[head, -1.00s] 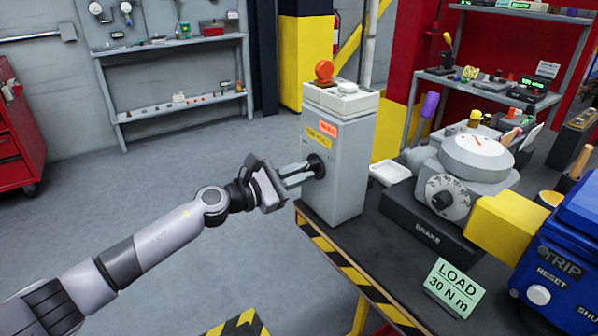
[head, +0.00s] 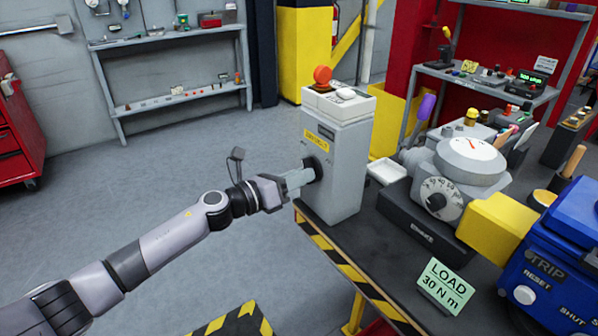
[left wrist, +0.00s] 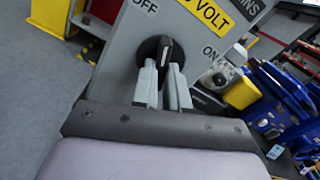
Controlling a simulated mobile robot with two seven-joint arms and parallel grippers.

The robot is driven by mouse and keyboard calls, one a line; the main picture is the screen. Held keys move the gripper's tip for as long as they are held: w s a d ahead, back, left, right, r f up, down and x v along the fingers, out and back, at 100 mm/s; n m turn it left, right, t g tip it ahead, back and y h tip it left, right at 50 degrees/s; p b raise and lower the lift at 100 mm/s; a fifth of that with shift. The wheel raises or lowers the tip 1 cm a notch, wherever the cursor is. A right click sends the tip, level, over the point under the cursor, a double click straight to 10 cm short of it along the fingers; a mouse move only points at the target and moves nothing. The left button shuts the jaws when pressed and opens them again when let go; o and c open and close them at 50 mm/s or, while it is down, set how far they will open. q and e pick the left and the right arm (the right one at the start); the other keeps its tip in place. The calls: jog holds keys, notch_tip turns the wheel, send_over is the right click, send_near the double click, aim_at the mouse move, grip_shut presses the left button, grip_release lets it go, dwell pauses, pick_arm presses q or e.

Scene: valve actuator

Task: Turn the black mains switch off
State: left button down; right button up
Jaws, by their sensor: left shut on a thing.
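The black mains switch (left wrist: 152,50) is a round knob on the front of a grey cabinet (head: 335,175). In the left wrist view its white mark points up the picture, nearer to OFF at upper left than to ON at right. My left gripper (left wrist: 165,80) is shut on the knob, one finger on each side. In the head view the left gripper (head: 303,178) reaches the switch (head: 316,168) from the left and hides part of it. My right gripper is not in view.
The cabinet stands on a dark bench with a striped edge (head: 345,265). An orange lamp (head: 322,75) tops it. A white tray (head: 386,171), a brake unit (head: 440,200), a load card (head: 445,286) and a blue machine (head: 560,260) stand to the right. Floor to the left is clear.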

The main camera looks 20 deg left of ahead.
pick_arm(q)
jog(key=n+p, duration=0.1)
jog(key=n, duration=0.3)
jog(key=shift+p, duration=0.3)
jog(key=shift+n, duration=0.3)
jog(key=c, duration=1.1)
grip_release()
jog(key=shift+c, duration=0.2)
jog(key=shift+s, duration=0.1)
jog(key=b+v, duration=0.1)
jog(key=v, duration=0.6)
